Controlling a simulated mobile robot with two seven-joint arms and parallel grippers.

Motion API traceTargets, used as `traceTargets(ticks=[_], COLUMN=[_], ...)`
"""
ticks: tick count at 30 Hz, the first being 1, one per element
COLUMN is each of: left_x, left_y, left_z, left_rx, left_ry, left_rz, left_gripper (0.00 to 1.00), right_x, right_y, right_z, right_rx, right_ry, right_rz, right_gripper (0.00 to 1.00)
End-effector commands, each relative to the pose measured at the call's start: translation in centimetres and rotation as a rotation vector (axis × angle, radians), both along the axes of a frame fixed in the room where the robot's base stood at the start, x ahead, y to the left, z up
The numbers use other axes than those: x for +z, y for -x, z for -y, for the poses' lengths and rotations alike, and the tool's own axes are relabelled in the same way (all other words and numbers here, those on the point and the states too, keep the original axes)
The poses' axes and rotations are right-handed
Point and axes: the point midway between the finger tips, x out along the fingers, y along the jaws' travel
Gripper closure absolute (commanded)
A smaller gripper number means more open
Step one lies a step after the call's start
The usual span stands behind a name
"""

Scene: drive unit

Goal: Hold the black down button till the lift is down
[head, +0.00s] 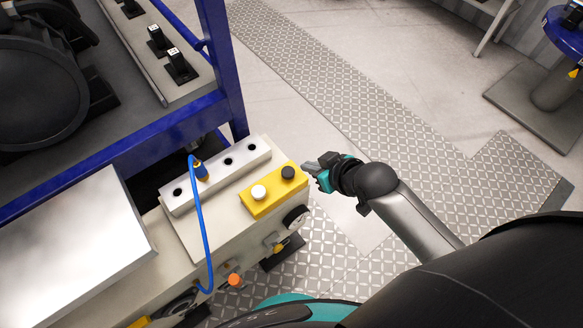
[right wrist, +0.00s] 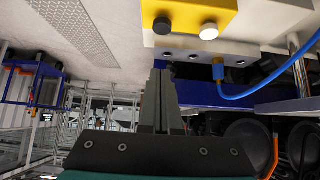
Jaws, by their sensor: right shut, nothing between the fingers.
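The black button (head: 288,172) sits on the yellow control box (head: 272,194), beside a white button (head: 259,192). In the right wrist view the black button (right wrist: 162,25) and the white button (right wrist: 209,31) show at the top. My right gripper (head: 306,166) is shut and empty, just to the right of the black button in the head view. In the right wrist view its closed fingers (right wrist: 161,75) point up toward the box and look apart from the button. My left gripper is not in view. The lift's height cannot be told.
A silver block with holes (head: 228,161) and a plugged blue hose (head: 206,240) lies left of the yellow box. A blue frame (head: 222,65) rises behind it. Below are an orange knob (head: 234,280) and a gauge (head: 296,216). Open floor (head: 330,120) lies beyond.

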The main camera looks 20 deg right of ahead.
Motion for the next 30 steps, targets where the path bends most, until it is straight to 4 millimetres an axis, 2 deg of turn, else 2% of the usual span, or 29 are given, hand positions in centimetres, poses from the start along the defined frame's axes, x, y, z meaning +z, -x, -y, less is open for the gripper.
traceTargets(ticks=[5,19,24,30], left_x=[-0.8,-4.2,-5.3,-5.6], left_y=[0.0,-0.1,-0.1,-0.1], left_z=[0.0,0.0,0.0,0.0], left_rx=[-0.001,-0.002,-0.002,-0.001], left_ry=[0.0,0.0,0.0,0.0], left_rz=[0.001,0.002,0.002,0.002], left_gripper=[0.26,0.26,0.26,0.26], right_x=[-1.5,-7.5,-10.1,-11.0], right_y=[-1.3,-6.8,-6.5,-6.5], right_z=[-0.5,-2.5,-2.4,-2.4], right_rx=[-0.001,-0.001,-0.001,0.0], right_ry=[-0.003,-0.001,0.0,0.0], right_rz=[0.001,0.001,-0.001,0.0], right_gripper=[1.0,1.0,1.0,1.0])
